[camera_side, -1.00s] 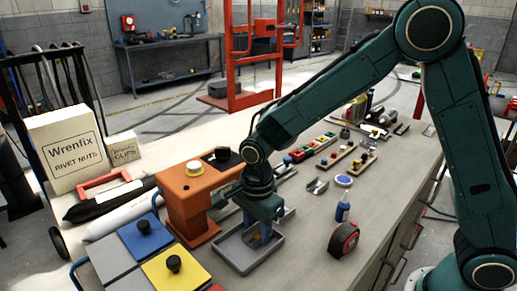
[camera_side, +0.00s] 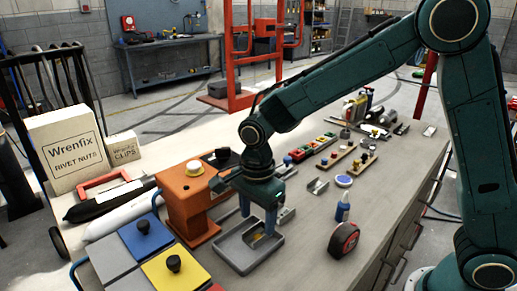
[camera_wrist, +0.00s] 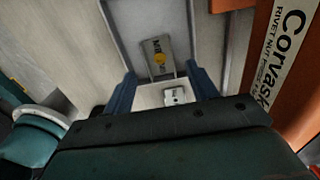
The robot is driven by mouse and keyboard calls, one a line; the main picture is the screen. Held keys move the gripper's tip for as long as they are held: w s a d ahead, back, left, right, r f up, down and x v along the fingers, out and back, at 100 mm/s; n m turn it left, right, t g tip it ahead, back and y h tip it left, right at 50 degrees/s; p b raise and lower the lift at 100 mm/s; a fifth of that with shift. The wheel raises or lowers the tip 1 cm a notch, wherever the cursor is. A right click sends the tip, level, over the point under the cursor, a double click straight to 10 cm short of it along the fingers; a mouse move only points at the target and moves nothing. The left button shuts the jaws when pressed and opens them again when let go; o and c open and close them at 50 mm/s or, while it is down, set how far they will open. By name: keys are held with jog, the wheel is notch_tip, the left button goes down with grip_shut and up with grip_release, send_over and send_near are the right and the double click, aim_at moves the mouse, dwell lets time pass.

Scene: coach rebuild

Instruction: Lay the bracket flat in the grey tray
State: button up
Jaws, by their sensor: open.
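A grey metal plate with a yellow round spot, which looks like the bracket (camera_wrist: 151,45), lies in the grey tray (camera_wrist: 117,31) in the wrist view. It appears flat on the tray floor, apart from the side walls. In the side view its yellow spot (camera_side: 258,237) shows below my gripper (camera_side: 258,224), and the rest is mostly hidden. The tray (camera_side: 238,267) stands on the bench in front of the orange press. My gripper (camera_wrist: 162,92) is open and empty, with its fingers apart above the tray's far part.
The orange rivet nut press (camera_side: 190,205) stands close to the tray's left. A small grey metal piece (camera_side: 286,214) lies behind the tray.

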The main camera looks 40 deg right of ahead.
aim_at(260, 237)
notch_tip(260, 237, up, 8)
jog(key=shift+r, duration=0.2)
jog(key=shift+d, duration=0.1)
dwell(0.7)
jog(key=s+d+r+n+t, duration=0.3)
jog(key=s+d+r+n, duration=0.4)
jog(key=s+d+n, duration=0.25)
jog(key=s+d+n+t, duration=0.2)
jog(key=s+d+n, duration=0.2)
jog(key=s+n, duration=0.4)
jog(key=shift+s+f+t, duration=0.3)
jog(key=shift+s+f, duration=0.05)
jog(key=shift+s, duration=1.25)
jog(key=shift+n, duration=0.25)
